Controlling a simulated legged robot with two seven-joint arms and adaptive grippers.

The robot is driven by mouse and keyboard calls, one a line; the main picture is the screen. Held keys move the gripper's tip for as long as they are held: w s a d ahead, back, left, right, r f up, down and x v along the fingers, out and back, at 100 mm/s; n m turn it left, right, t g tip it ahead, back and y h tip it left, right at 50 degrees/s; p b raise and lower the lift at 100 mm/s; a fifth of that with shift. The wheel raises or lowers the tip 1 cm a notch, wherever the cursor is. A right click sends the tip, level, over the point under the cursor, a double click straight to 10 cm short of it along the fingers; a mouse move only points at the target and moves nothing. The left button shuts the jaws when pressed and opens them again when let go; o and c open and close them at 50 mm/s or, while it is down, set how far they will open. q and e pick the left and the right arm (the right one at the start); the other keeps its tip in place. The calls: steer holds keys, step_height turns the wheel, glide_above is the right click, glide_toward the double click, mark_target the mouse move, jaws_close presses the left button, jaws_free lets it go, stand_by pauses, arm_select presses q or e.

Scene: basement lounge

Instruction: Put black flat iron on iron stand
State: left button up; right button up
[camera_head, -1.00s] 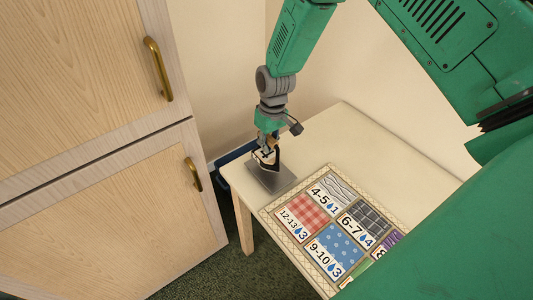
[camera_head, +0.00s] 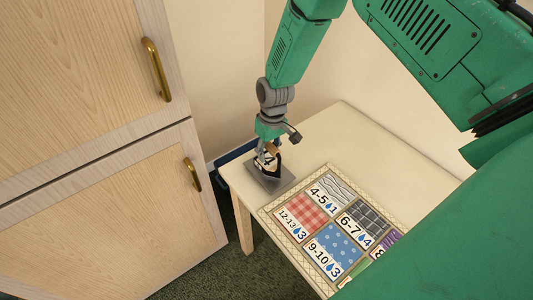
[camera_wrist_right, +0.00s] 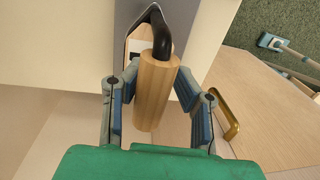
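The black flat iron (camera_head: 274,165), with a light wooden handle, is on the grey iron stand (camera_head: 284,183), a flat plate at the table's left corner. In the right wrist view the wooden handle (camera_wrist_right: 157,90) and its black bracket lie between the fingers of my right gripper (camera_wrist_right: 157,85). Gaps show on both sides of the handle, and the gripper looks open around it. In the head view my right gripper (camera_head: 266,150) is just above the iron and partly covers it. My left gripper is not in view.
The cream table (camera_head: 340,135) has free room behind and right of the stand. A patterned ironing chart (camera_head: 335,230) lies at the front. A wooden cabinet (camera_head: 110,200) with brass handles stands close on the left. A wall is behind.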

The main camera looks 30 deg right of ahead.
steer(key=r, duration=0.7)
steer(key=d+r, duration=0.1)
steer(key=r, duration=0.3)
steer(key=shift+w+d+r+b, duration=0.1)
steer(key=shift+r+b, duration=0.15)
steer(key=shift+b, duration=0.15)
steer(key=shift+d+f, duration=0.1)
steer(key=shift+d, duration=0.1)
